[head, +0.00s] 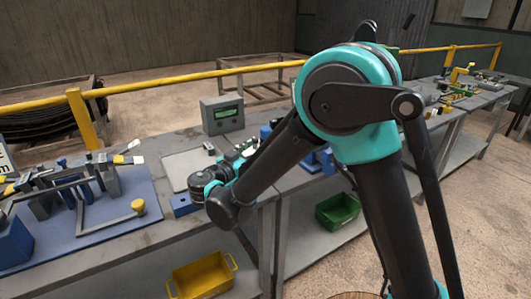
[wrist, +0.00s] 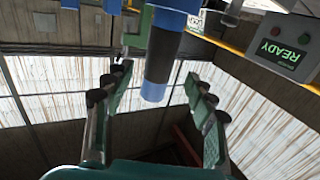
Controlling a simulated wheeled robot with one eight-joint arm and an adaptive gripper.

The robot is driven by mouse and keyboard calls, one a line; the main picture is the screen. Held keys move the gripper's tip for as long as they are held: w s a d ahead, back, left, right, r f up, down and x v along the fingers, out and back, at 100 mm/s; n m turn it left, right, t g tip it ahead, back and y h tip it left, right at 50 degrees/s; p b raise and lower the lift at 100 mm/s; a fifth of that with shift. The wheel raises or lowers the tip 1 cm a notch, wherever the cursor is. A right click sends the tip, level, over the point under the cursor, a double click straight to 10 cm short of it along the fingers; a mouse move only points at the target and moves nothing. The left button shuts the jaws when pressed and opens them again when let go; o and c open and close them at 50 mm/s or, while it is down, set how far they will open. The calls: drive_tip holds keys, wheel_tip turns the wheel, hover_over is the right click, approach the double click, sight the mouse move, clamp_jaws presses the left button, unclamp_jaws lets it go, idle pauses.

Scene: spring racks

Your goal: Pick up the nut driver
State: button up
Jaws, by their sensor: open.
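In the wrist view a blue and dark grey cylinder (wrist: 158,62), which looks like the handle of the nut driver, comes down from the top edge. Its blue end reaches between the two fingers of my gripper (wrist: 158,80). The fingers are spread, one on each side, with a visible gap to the cylinder. The rest of the tool is cut off or hidden. In the head view my gripper is low over the workbench, mostly hidden by my own arm. I cannot make out the nut driver there.
A grey box with a green display (head: 223,115) stands behind my gripper; its READY screen shows in the wrist view (wrist: 282,56). A blue mat (head: 95,225) with fixtures lies left. A yellow bin (head: 203,278) and a green bin (head: 338,210) sit lower down. A yellow rail (head: 170,83) runs behind.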

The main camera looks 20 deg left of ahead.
drive_tip(key=shift+x, duration=2.65)
drive_tip(key=shift+c, duration=0.6)
clamp_jaws()
